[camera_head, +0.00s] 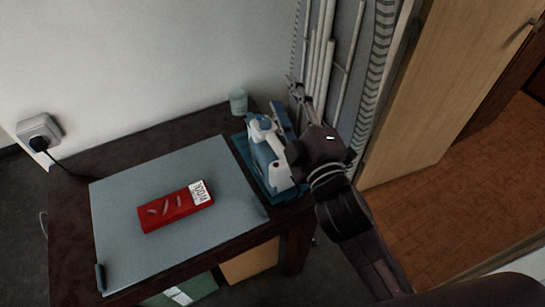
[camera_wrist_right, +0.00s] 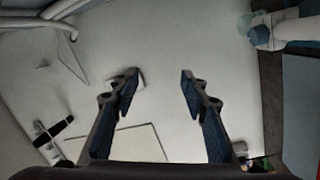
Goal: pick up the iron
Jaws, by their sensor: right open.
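The iron (camera_head: 270,155), white and blue, stands on a teal base (camera_head: 241,144) at the right end of the dark table in the head view. My right gripper (camera_head: 290,122) is right beside the iron, on its right side, and its fingers partly overlap the iron's edge in the picture. Whether they touch it cannot be told. In the right wrist view my right gripper (camera_wrist_right: 158,88) is open with nothing between its fingers. A white and blue part, likely the iron (camera_wrist_right: 268,32), shows at that view's upper right. My left gripper is not in view.
A dark table (camera_head: 75,207) holds a grey board (camera_head: 120,205) with a red packet (camera_head: 172,208) on it. A cup (camera_head: 238,101) stands at the back corner. A folded ironing board (camera_head: 345,60) leans behind my right arm. A wooden door (camera_head: 450,80) is at right.

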